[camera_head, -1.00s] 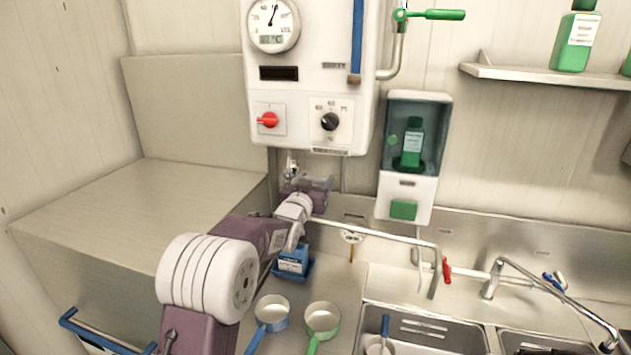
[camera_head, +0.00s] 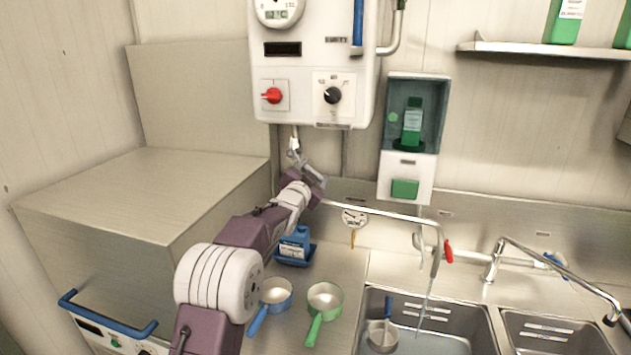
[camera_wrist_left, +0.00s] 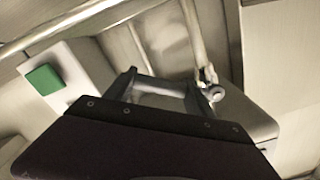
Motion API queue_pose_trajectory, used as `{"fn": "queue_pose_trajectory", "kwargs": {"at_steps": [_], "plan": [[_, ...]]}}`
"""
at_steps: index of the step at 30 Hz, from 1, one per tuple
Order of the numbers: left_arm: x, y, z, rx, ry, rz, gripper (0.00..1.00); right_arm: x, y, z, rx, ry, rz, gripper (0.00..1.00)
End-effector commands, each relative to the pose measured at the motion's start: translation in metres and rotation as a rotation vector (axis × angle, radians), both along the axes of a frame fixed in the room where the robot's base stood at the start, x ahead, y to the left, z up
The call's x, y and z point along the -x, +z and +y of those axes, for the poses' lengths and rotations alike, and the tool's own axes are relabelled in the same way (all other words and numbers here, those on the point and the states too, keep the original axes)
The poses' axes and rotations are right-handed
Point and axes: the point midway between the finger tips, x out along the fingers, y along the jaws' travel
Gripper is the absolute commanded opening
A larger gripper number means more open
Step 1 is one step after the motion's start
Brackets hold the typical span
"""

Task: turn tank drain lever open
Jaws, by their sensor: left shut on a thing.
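The white tank (camera_head: 310,60) hangs on the wall, and a short drain pipe (camera_head: 294,138) comes down from its underside. My left gripper (camera_head: 303,168) is at the valve under the tank. In the left wrist view the left gripper (camera_wrist_left: 165,88) is shut on a grey bar, which I take to be the drain lever (camera_wrist_left: 160,90). The lever is mostly hidden by the gripper in the head view. A long spout (camera_head: 385,213) runs right from there, and a thin water stream (camera_head: 425,303) falls into the sink. My right gripper is not in view.
A soap dispenser (camera_head: 407,175) hangs right of the tank. A steel box (camera_head: 110,200) fills the left side.

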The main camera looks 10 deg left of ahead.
Motion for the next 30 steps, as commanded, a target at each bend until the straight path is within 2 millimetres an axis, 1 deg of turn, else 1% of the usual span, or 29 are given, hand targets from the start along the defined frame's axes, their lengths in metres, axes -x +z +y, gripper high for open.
{"fn": "queue_pose_trajectory", "kwargs": {"at_steps": [1,3,12,21,30], "plan": [[0.0,-0.01,0.003,-0.042,0.001,-0.003,0.0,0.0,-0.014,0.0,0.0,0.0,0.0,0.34],[0.0,-0.014,0.006,-0.109,0.001,-0.004,0.0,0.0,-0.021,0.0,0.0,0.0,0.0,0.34],[-0.001,-0.029,0.024,-0.394,0.001,-0.012,0.0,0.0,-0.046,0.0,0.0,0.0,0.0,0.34],[-0.001,-0.037,0.045,-0.665,0.0,-0.02,0.0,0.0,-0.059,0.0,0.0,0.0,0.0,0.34],[-0.002,-0.041,0.062,-0.867,0.0,-0.027,0.0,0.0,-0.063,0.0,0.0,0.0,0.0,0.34]]}}
